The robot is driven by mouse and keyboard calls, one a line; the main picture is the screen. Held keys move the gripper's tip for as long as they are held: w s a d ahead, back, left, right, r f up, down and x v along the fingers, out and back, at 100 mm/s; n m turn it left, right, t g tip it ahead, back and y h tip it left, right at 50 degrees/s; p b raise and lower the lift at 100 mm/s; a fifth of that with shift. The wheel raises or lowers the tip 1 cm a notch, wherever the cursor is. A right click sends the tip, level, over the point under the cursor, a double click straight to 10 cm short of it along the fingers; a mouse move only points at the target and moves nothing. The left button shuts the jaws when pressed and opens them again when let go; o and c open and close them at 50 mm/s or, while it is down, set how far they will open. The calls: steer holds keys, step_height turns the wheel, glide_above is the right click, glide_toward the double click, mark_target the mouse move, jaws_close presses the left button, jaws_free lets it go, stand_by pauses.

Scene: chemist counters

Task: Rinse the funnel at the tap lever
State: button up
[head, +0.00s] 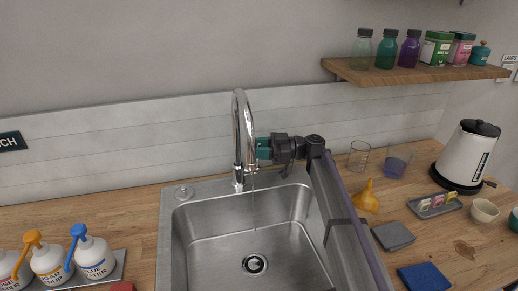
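The yellow funnel (366,196) stands on the wooden counter to the right of the sink, apart from my gripper. The chrome tap (238,130) rises behind the sink (214,245). A thin vertical line like a trickle of water (253,208) runs down below its spout. My gripper (262,149) is beside the tap's right side, with a teal part at its end. It covers the place where the lever may be, so I cannot make out the lever, or whether the fingers are open or touch it.
A clear beaker (358,155) and a beaker with purple liquid (398,161) stand behind the funnel. A kettle (467,155), a small tray (434,205) and folded cloths (393,236) are at right. Pump bottles (94,258) stand at left. A shelf (420,72) with jars hangs above.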

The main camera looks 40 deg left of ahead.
steer(key=v, duration=1)
steer(key=shift+w+d, duration=0.25)
steer(key=shift+d, duration=0.05)
